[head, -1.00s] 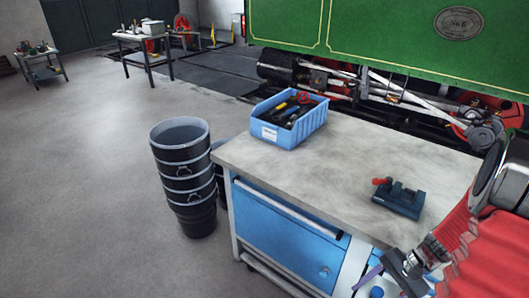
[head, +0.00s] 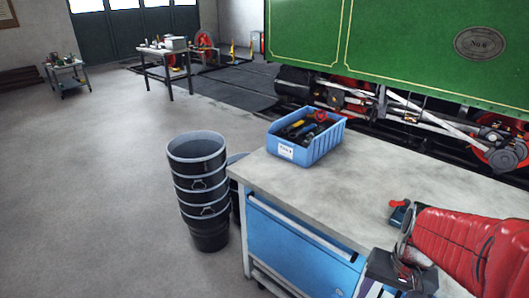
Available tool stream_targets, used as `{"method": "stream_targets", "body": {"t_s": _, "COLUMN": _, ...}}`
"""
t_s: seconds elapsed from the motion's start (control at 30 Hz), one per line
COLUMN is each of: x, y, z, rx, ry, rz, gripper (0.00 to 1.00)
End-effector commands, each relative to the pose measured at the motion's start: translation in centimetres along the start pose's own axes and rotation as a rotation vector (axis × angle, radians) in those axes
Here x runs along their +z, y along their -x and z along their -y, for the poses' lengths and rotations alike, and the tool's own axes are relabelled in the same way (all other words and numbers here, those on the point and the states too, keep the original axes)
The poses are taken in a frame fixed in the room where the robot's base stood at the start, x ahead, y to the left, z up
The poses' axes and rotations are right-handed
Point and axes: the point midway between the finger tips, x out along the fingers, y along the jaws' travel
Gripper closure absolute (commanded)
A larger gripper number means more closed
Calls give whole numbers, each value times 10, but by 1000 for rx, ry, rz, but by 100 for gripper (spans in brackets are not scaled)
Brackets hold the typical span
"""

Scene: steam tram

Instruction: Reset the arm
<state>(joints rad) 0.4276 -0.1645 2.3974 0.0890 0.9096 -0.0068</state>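My arm in its red sleeve reaches in from the right edge in the head view. My gripper (head: 372,290) is at the bottom edge, in front of the workbench (head: 330,190), and partly cut off by the frame. Its fingertips are not clear, so I cannot tell whether it is open or shut. I see nothing clearly held in it. A dark teal tool with a red end (head: 400,214) lies on the benchtop, mostly hidden behind my arm.
A blue bin (head: 305,150) of tools stands on the bench's far left part. Stacked black buckets (head: 205,190) stand left of the bench. A green steam tram (head: 410,50) is behind it. A table (head: 165,52) and a trolley (head: 66,68) stand far back. Left floor is clear.

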Motion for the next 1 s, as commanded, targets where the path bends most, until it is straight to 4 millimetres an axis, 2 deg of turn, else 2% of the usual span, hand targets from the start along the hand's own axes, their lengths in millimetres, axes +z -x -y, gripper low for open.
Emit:
{"method": "stream_targets", "body": {"t_s": 0.47, "x": 30, "y": 62, "z": 41, "rx": 39, "ry": 253, "rz": -236, "gripper": 42}}
{"method": "stream_targets", "body": {"t_s": 0.8, "x": 54, "y": 110, "z": 81, "rx": -16, "ry": 401, "rz": -416, "gripper": 42}}
{"method": "stream_targets", "body": {"t_s": 1.0, "x": 66, "y": 126, "z": 100, "rx": -46, "ry": 468, "rz": -472, "gripper": 42}}
